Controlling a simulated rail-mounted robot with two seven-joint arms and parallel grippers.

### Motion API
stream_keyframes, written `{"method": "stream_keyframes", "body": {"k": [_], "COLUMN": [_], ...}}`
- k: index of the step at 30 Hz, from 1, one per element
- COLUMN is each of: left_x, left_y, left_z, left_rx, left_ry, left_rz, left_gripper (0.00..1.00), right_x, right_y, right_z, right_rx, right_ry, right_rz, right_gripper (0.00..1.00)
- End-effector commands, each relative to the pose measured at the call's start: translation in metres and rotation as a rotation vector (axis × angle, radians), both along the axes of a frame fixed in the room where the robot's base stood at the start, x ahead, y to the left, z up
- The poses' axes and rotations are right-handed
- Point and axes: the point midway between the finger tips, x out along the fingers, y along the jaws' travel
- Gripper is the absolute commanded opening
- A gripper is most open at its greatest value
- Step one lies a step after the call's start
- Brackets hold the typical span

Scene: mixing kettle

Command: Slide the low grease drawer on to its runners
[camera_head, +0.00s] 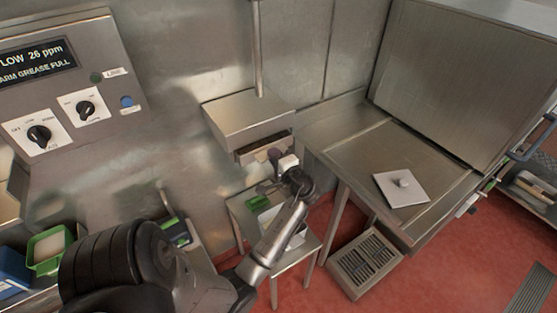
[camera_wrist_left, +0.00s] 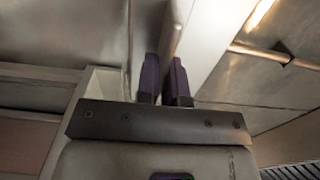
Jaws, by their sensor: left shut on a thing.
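The steel housing (camera_head: 248,116) hangs on the back wall, with a dark opening under its front edge. The low grease drawer (camera_head: 262,147) shows as a pale, shallow piece at that opening, partly hidden by the housing. I cannot tell whether it sits on its runners. My left gripper (camera_head: 289,166) is at the drawer's right front end. In the left wrist view its two dark fingers (camera_wrist_left: 167,82) are closed on a thin upright pale part, which I take to be the drawer's. My right gripper is in neither view.
A grated floor box (camera_head: 364,262) stands below. A control panel (camera_head: 66,88) is at left.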

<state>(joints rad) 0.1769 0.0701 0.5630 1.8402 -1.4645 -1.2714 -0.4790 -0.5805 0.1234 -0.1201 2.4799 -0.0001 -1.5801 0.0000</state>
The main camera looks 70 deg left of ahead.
Motion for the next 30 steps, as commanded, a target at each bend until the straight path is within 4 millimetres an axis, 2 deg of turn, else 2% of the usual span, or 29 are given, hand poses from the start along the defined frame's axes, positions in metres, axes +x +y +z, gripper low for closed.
{"method": "stream_keyframes", "body": {"k": [6,12,30], "left_x": [-0.004,-0.007,-0.007], "left_y": [0.017,0.026,0.029], "left_z": [0.002,0.001,0.001], "left_rx": [0.003,0.002,0.002], "left_ry": [0.0,-0.001,-0.001], "left_rz": [0.001,0.0,0.0], "left_gripper": [0.0,0.0,0.0], "right_x": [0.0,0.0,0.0], "right_y": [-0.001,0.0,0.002], "right_z": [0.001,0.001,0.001], "right_rx": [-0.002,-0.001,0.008], "right_ry": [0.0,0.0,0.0], "right_rz": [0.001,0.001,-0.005], "right_gripper": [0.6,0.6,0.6]}}
